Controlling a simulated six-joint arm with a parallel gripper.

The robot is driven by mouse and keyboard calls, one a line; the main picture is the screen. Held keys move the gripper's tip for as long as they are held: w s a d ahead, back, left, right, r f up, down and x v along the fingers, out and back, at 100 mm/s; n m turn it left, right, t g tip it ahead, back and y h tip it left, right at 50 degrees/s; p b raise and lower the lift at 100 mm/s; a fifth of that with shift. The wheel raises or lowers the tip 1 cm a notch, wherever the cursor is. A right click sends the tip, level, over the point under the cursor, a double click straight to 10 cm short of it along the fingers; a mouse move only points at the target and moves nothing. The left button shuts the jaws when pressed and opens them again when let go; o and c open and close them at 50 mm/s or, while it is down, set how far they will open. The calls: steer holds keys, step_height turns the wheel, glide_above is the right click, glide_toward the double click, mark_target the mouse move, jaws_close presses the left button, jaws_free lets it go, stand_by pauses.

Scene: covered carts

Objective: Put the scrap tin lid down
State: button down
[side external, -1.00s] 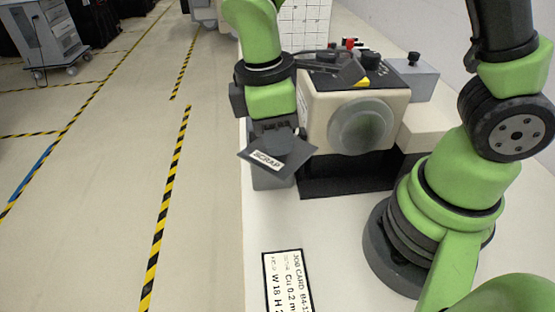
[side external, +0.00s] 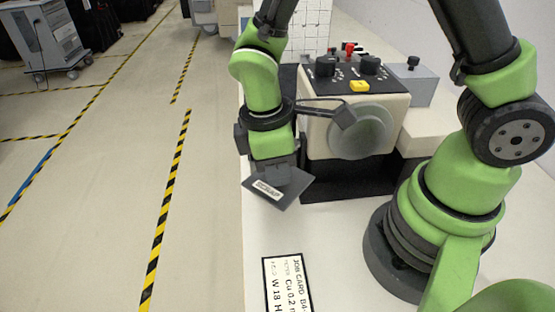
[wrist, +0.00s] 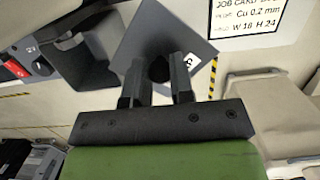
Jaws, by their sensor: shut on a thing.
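The scrap tin lid (side external: 268,189) is a flat dark grey square plate with a white label, in the side external view. My gripper (side external: 280,172) is shut on it from above, left of the cream machine. The plate looks tilted and turned at an angle. In the wrist view the lid (wrist: 150,38) is beyond the fingers of my gripper (wrist: 158,88), with a dark round knob between them. The tin is not clearly visible in the side external view; the lid and gripper cover that area. I cannot tell whether the lid touches anything below.
The cream machine (side external: 325,140) with knobs and a yellow button stands close on the right, on a black base. A job card (side external: 287,285) lies on the white bench nearer the camera. The bench between lid and card is clear. The bench's left edge is close.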

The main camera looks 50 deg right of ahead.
steer(key=c, duration=1)
jaws_free()
step_height(320, 180, up, 13)
steer(key=w+a, duration=0.1)
step_height(320, 180, up, 5)
steer(key=m+t+y, duration=0.2)
steer(key=m+t, duration=0.1)
steer(key=m, duration=0.2)
glide_above(302, 178)
steer(key=s+d+r+m+t+y, duration=0.1)
steer(key=s+d+r+m+t, duration=0.1)
steer(key=s+m+t, duration=0.3)
steer(key=shift+s+d+m, duration=0.4)
steer(key=shift+s+m, duration=0.15)
steer(key=shift+m, duration=1.05)
